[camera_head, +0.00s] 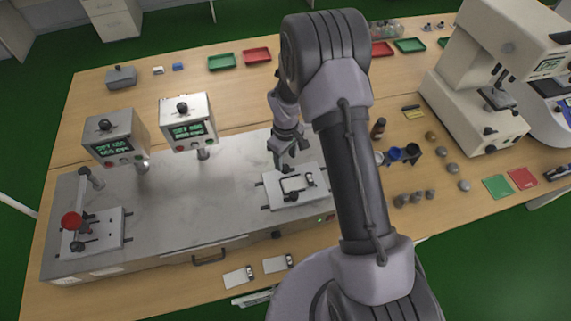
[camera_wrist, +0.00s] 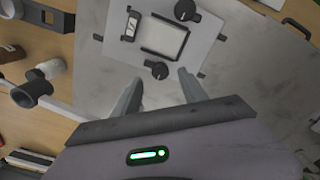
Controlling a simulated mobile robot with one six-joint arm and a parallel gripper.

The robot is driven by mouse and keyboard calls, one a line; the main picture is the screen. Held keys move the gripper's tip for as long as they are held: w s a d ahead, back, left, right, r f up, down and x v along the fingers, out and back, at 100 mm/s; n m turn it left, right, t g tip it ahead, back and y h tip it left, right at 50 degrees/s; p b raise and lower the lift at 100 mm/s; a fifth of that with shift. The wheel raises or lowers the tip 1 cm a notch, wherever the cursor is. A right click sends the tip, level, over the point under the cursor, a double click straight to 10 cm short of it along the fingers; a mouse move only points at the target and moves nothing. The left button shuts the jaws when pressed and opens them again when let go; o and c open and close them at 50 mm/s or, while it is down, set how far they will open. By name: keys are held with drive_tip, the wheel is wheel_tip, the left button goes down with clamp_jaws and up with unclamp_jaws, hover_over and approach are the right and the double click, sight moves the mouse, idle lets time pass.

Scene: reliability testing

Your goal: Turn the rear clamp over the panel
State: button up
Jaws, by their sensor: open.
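A pale rectangular panel (camera_head: 295,184) sits in a dark-edged seat on a white fixture plate (camera_head: 273,200); the panel also shows in the wrist view (camera_wrist: 164,40). The rear clamp (camera_wrist: 157,70), a dark round knob with a short arm, is at the panel edge nearest my gripper. Its arm seems to lie beside the panel, not over it. In the head view my gripper hides it. The front clamp (camera_head: 292,197) is at the opposite edge, also in the wrist view (camera_wrist: 186,10). My gripper (camera_head: 284,162) is open and empty, its fingers (camera_wrist: 159,82) either side of the rear clamp in the picture; height is unclear.
A small vial-like part (camera_wrist: 132,25) stands beside the panel. Two display boxes (camera_head: 189,124) on posts stand left on the grey bench top (camera_head: 205,210). A red-knobbed lever station (camera_head: 72,221) is at far left. Cups (camera_head: 395,154) and a microscope-like machine (camera_head: 470,95) stand right.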

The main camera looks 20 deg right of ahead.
sight(286, 168)
wheel_tip(286, 168, down, 4)
drive_tip(key=shift+f, duration=0.25)
clamp_jaws()
